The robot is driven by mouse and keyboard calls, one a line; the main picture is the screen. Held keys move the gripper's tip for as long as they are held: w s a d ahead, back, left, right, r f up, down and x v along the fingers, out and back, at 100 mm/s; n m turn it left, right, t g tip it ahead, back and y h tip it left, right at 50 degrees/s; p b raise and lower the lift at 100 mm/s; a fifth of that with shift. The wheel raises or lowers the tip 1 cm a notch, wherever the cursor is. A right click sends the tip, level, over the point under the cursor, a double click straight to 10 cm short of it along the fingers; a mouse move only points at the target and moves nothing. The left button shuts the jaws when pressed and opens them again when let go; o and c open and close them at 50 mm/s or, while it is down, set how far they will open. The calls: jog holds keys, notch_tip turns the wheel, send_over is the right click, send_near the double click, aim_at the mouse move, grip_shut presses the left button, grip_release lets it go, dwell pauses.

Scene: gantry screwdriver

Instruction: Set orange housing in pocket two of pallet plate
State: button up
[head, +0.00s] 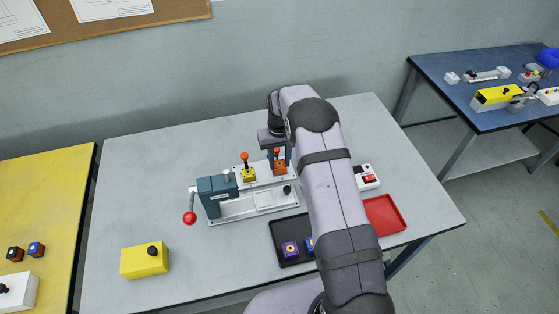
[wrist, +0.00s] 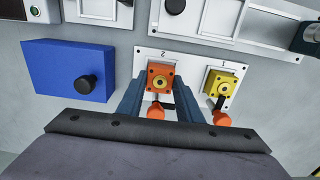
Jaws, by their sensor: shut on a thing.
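The orange housing (wrist: 161,73) is a small block with a round bore. It stands at the pocket marked 2 of the white pallet plate (wrist: 144,53); I cannot tell whether it is fully seated. It also shows in the head view (head: 281,169).
A press-like fixture with a red ball handle (head: 190,218) stands left of the plate. A black tray (head: 283,228) with a purple part and a red tray (head: 385,214) lie in front, partly behind my arm. A yellow box (head: 144,260) stands front left. The table's left side is mostly clear.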

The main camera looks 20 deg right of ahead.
aim_at(280, 164)
jog(key=shift+f, duration=0.25)
dwell(0.5)
jog(key=o, duration=1.4)
jog(key=shift+r+p, duration=2.45)
jog(key=shift+r, duration=1.55)
jog(key=shift+r, duration=0.1)
